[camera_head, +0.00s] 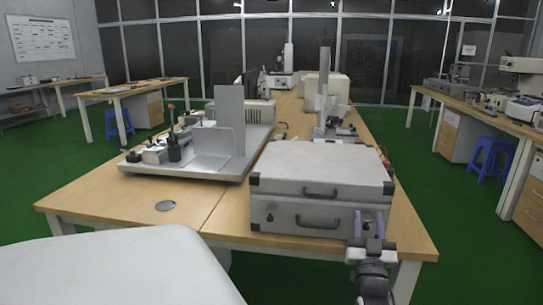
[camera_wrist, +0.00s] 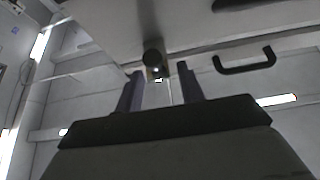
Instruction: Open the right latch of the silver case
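The silver case (camera_head: 280,214) stands closed on the wooden table's near right part, with black corners and a dark front handle (camera_head: 316,222). My gripper (camera_head: 369,216) is at the right end of its front face, its two purplish fingers apart. In the wrist view, the case (camera_wrist: 205,25) fills the top, with the handle (camera_wrist: 245,62) to the right. A small latch-like metal piece with a dark round part (camera_wrist: 154,62) shows between the open fingertips of my gripper (camera_wrist: 160,72). I cannot tell whether they touch it. In the head view my gripper covers the right latch area.
The wooden table (camera_head: 120,205) also bears a grey metal plate (camera_head: 205,165) with instruments left of the case, and a stand (camera_head: 325,110) behind it. The case is close to the table's front edge. Green floor (camera_head: 460,220) is free to the right.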

